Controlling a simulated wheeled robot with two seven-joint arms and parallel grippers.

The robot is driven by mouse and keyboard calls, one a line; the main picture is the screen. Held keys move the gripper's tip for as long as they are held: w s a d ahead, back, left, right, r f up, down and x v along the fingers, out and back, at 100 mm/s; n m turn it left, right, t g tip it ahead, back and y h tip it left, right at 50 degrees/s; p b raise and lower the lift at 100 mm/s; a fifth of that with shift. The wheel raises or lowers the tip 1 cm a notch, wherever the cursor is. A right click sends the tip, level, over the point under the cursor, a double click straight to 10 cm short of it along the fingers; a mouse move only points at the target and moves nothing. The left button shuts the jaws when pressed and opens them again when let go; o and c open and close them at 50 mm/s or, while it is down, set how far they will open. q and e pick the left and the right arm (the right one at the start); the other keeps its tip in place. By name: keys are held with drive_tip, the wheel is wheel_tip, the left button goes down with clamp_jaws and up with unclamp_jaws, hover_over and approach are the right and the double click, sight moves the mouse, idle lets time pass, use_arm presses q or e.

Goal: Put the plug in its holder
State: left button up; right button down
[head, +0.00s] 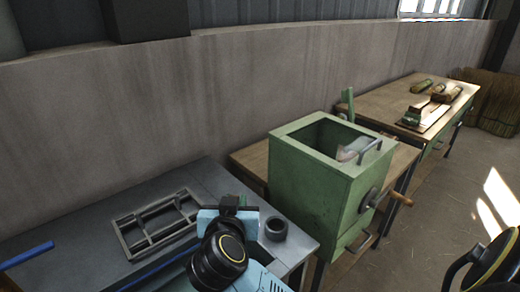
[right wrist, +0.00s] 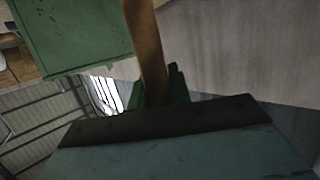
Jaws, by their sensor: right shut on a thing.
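My right gripper (head: 238,203), with a teal palm and dark fingers, is over the grey bench near the front. In the right wrist view my right gripper (right wrist: 155,92) is shut on a brown wooden rod (right wrist: 147,42), which I take to be the plug. The rod sticks out past the fingers; in the head view it is hidden by the hand. A short dark round cup (head: 276,229), possibly the plug's holder, stands on the bench just right of the gripper and apart from it. My left gripper is not in view.
A grey metal frame (head: 155,224) lies on the bench left of the gripper. A green box machine (head: 310,187) with a crank stands to the right. A wooden table (head: 385,95) with brushes is farther back. A blue bar (head: 28,255) lies at left. A concrete wall (head: 110,120) runs behind.

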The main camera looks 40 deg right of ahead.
use_arm(q)
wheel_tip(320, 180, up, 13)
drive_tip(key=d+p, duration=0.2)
drive_tip(key=p, duration=0.9)
use_arm(e)
drive_tip(key=w+d+r+m+g+h, duration=0.1)
drive_tip(key=d+r+m+g+h, duration=0.15)
drive_tip(key=d+m+g, duration=0.4)
drive_tip(key=w+d+r+m+g+h, duration=0.1)
drive_tip(key=d+r+m+g+h, duration=0.2)
drive_tip(key=d, duration=0.6)
use_arm(q)
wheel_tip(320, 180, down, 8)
drive_tip(key=b, duration=0.7)
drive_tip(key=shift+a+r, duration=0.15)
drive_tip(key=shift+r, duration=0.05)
use_arm(e)
wheel_tip(320, 180, down, 7)
drive_tip(key=shift+s+g, duration=0.2)
drive_tip(key=shift+g, duration=0.15)
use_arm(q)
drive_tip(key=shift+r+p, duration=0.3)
use_arm(e)
drive_tip(key=shift+a, duration=0.1)
use_arm(q)
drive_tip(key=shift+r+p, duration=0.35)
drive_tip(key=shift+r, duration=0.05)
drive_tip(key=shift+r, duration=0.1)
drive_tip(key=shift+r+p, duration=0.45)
drive_tip(key=shift+p, duration=0.1)
